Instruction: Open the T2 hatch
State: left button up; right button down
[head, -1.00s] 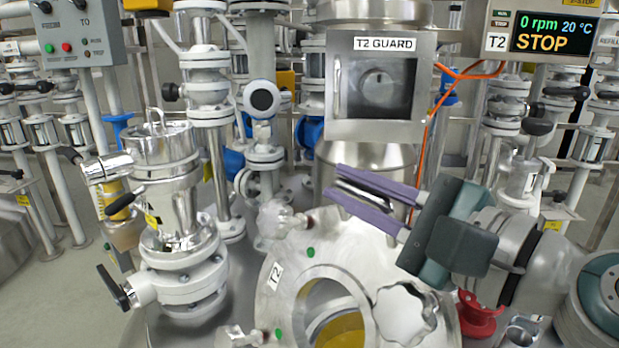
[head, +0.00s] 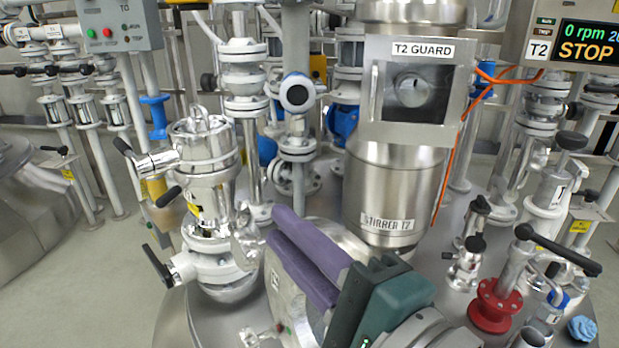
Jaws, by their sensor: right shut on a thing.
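The T2 hatch (head: 276,307) is a shiny metal disc with a small T2 label, at the bottom centre in the head view. My right gripper (head: 282,234) is over it, with its purple fingers close together and pointing up and left. It is shut on a part of the hatch. The fingers and dark green gripper body hide the held part and most of the hatch. I cannot tell how far the hatch is tilted or whether it is off its seat. My left gripper is out of view.
The T2 guard box (head: 409,92) stands above the steel stirrer housing (head: 396,185) behind the hatch. A metal valve column (head: 211,185) stands at the left. A red flange (head: 495,305) with a black-handled valve stands at the right, near a blue knob (head: 582,329).

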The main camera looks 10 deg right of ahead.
jog(key=shift+s+a+f+n+p, duration=0.25)
jog(key=shift+s+a, duration=0.2)
jog(key=shift+a, duration=0.3)
jog(key=shift+s+a+f+n+p, duration=0.15)
jog(key=shift+s+a+f+n, duration=0.25)
jog(key=shift+a, duration=0.3)
jog(key=c, duration=1.2)
grip_release()
jog(key=o, duration=0.3)
jog(key=shift+r, duration=0.2)
jog(key=shift+o, duration=0.2)
jog(key=shift+r, duration=0.1)
